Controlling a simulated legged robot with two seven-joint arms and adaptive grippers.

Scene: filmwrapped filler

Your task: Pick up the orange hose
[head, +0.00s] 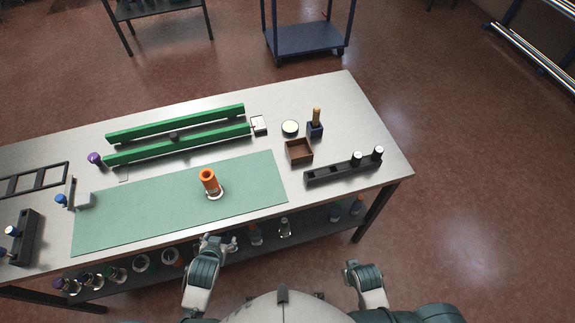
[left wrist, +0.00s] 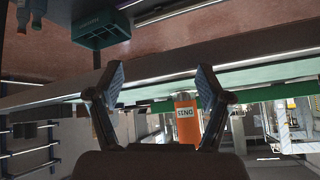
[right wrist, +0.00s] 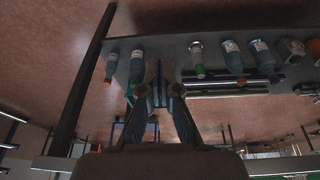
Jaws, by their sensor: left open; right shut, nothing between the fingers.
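The orange hose (head: 209,180) stands on the green mat (head: 130,214) in the head view, with a pale ring at its base. In the left wrist view the orange hose (left wrist: 187,118) shows between the fingers but farther off, with dark lettering on a pale band. My left gripper (head: 222,243) is open and empty, near the table's front edge, apart from the hose. Its spread fingers (left wrist: 157,90) show in the left wrist view. My right gripper (head: 366,268) is shut and empty, off the table's front right; its fingers (right wrist: 158,82) also show in the right wrist view.
Several bottles stand on the lower shelf (head: 300,226). The mat around the hose is clear.

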